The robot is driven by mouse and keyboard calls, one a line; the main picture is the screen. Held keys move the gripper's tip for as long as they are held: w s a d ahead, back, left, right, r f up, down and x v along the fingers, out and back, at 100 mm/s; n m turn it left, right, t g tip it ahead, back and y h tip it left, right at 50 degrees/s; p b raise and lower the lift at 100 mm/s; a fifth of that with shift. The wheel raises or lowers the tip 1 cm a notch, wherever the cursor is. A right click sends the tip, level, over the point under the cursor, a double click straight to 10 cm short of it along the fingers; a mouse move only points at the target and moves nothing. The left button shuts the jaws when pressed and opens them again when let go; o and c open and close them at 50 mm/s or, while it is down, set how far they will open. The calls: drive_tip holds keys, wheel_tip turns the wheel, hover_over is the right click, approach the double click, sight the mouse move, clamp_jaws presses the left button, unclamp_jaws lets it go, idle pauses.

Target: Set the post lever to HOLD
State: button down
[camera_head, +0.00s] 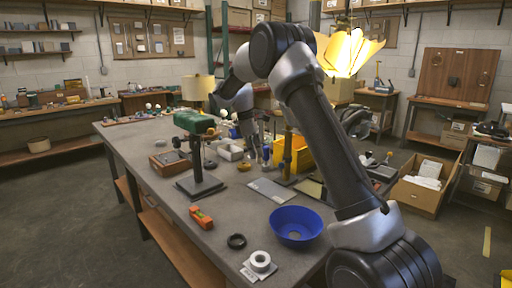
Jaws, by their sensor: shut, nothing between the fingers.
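A dark upright post (196,162) stands on a flat black base plate (200,187) on the workbench, with a green block-like head (194,122) on top. A small dark knob or handle (177,142) sticks out at its left side. A second slim blue and dark post (287,150) stands farther right, by a yellow bin. I cannot tell which part is the post lever, and no HOLD mark is legible. My gripper (251,150) points down between the two posts; it is small in view and partly hard to make out. It is shut and empty.
The grey workbench (146,143) holds a blue bowl (296,225), an orange level-like tool (201,217), a black ring (236,241), a white roll (260,261), a grey plate (270,190), the yellow bin (298,153) and a wooden box (170,162). A lit yellow lampshade (347,50) hangs behind my arm.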

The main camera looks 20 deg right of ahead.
sight(285, 161)
drive_tip(key=s+d+f, duration=0.2)
drive_tip(key=d+f, duration=0.2)
drive_tip(key=shift+s+d+f, duration=0.15)
drive_tip(key=shift+d, duration=0.15)
drive_tip(key=shift+s+d+n, duration=0.4)
drive_tip(key=shift+s+d, duration=0.3)
drive_tip(key=shift+s, duration=0.15)
